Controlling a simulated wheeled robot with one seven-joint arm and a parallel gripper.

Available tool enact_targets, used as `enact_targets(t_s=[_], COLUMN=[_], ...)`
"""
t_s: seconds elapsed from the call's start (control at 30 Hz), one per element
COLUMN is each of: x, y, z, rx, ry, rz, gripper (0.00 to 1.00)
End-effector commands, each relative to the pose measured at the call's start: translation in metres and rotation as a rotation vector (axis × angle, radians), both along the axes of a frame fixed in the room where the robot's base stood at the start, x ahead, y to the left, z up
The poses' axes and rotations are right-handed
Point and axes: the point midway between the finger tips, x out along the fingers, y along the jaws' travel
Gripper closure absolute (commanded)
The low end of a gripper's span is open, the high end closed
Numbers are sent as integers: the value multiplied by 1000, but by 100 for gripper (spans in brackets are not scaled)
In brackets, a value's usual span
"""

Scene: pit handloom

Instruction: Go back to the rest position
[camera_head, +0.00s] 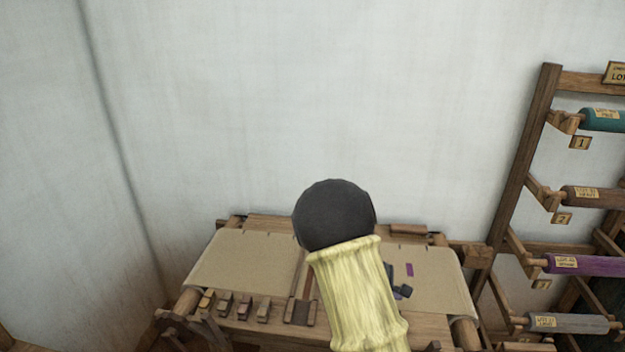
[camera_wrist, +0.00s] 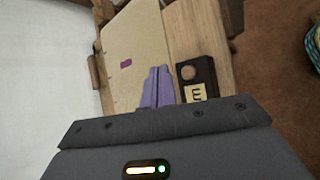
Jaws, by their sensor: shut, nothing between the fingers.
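My gripper (camera_wrist: 157,72) shows in the wrist view as two lavender fingers. A small purple patch (camera_wrist: 126,63) lies on the cloth and also shows in the head view (camera_head: 409,269).
Several wooden blocks (camera_head: 245,307) line the loom's front left. A rack (camera_head: 527,165) with labelled rolls, including a purple roll (camera_head: 590,265), stands right. The wall above is clear.

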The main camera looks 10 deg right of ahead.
Motion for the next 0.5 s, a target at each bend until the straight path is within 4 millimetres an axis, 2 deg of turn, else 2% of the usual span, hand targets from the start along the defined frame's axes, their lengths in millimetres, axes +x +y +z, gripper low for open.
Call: enact_targets(t_s=[0.17, 0.23, 0.5], x=[-27, -44, -109], y=[11, 20, 70], z=[7, 12, 38], rx=[128, 210, 542], ry=[-48, -79, -201], rz=[-131, -217, -546], gripper=[100, 100, 100])
